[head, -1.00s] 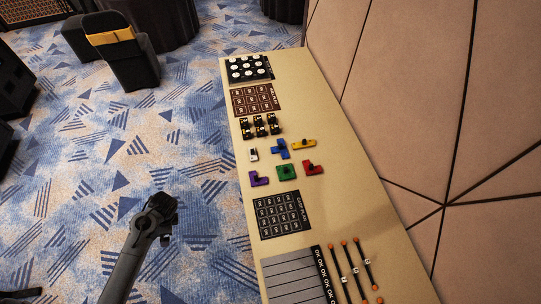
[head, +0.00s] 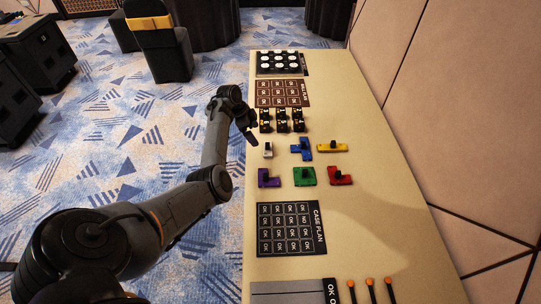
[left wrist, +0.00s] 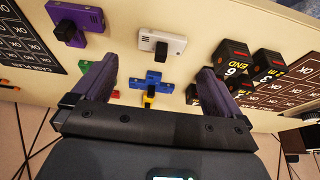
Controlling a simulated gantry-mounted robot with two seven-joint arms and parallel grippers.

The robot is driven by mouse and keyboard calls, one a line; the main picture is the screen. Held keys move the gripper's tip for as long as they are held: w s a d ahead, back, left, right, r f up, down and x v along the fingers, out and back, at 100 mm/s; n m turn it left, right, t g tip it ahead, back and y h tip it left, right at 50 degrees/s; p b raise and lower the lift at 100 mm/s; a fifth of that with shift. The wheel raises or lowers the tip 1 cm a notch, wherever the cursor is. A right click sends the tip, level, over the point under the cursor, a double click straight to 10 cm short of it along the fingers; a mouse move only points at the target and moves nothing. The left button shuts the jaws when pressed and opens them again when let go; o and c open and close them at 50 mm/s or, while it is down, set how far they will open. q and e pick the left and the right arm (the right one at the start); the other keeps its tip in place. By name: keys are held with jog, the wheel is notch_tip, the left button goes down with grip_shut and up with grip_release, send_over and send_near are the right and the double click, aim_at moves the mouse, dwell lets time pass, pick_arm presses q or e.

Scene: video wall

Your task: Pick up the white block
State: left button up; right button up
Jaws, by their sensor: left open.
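The white block (head: 268,150) is a small pale piece with a black knob, on the table near its left edge. It also shows in the left wrist view (left wrist: 162,39), above and between my finger tips, apart from them. My left gripper (head: 251,134) hangs at the table's left edge, just above and beside the white block in the head view. In the left wrist view its two fingers (left wrist: 155,80) are spread wide with nothing between their tips. My right gripper is not in view.
Blue (head: 301,148), yellow (head: 333,147), purple (head: 268,179), green (head: 304,177) and red (head: 340,176) knobbed blocks lie nearby. Black numbered blocks (head: 282,120) stand behind the white one. A case plan board (head: 290,229) lies nearer. The table's right side (head: 375,180) is clear.

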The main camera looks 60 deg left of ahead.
pick_arm(q)
jog(key=b, duration=0.2)
send_over(266, 149)
jog(key=s+a, duration=0.2)
jog(key=f, duration=0.4)
jog(key=shift+w+f, duration=0.2)
jog(key=shift+f, duration=0.15)
jog(key=x, duration=0.1)
jog(key=b+x, duration=0.1)
jog(key=x, duration=0.1)
jog(key=shift+w+d+f, duration=0.1)
jog(key=shift+w+f, duration=0.1)
jog(key=shift+w, duration=0.1)
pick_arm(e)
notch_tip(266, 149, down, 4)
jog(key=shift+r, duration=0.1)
pick_arm(q)
jog(key=shift+b+x, duration=0.45)
jog(key=shift+x, duration=0.35)
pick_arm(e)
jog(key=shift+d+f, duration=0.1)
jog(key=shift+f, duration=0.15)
pick_arm(q)
jog(key=shift+r, duration=0.1)
jog(key=shift+c, duration=0.5)
jog(key=c, duration=0.7)
jog(key=shift+r, duration=0.15)
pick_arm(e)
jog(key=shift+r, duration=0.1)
